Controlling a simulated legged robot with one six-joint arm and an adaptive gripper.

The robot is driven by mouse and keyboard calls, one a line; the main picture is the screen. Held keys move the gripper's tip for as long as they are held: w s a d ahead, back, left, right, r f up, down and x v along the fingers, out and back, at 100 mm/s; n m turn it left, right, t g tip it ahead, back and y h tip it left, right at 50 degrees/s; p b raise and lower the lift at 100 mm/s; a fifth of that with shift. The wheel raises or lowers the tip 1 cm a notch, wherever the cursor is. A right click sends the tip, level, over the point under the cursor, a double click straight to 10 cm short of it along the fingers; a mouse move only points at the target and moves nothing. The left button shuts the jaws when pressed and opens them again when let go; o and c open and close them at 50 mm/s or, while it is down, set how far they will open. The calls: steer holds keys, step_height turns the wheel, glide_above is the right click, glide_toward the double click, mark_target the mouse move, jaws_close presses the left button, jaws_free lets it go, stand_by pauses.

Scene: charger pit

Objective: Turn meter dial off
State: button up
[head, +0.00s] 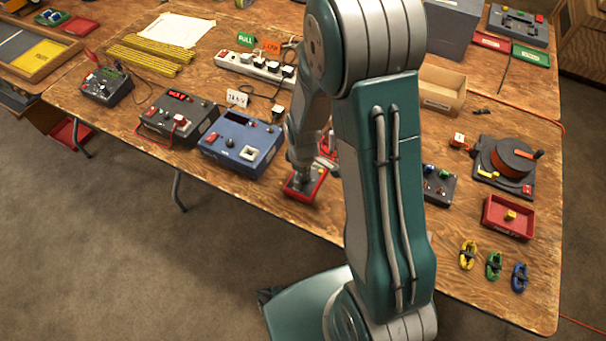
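A dark grey meter box (106,86) with a small lit display and a red lead stands at the table's left end. Its dial is too small to read, so I cannot tell its setting. My gripper (312,172) points down over a red-edged dark box (303,187) near the table's front edge, well to the right of the meter. The gripper's fingers are small and blurred, and I cannot tell whether they are open, or whether they touch the red-edged box. My arm hides part of the table behind it.
A black-and-red box (173,117) and a blue box (241,142) stand between the meter and my gripper. A white power strip (250,67) with plugs and cables lies behind them. Yellow bars (150,58) lie behind the meter. A red tray (508,217) stands at right.

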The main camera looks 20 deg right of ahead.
step_height(320, 180, up, 12)
stand_by(0.6)
stand_by(0.4)
step_height(320, 180, up, 12)
steer(key=m+t, duration=0.3)
steer(key=m, duration=0.1)
glide_above(303, 177)
steer(key=s, duration=0.6)
steer(key=s+r+m+t, duration=0.2)
steer(key=s+r+m, duration=0.3)
steer(key=s, duration=0.4)
steer(key=shift+s+r+t, duration=0.15)
steer(key=shift+r+t, duration=0.15)
steer(key=shift+r, duration=0.45)
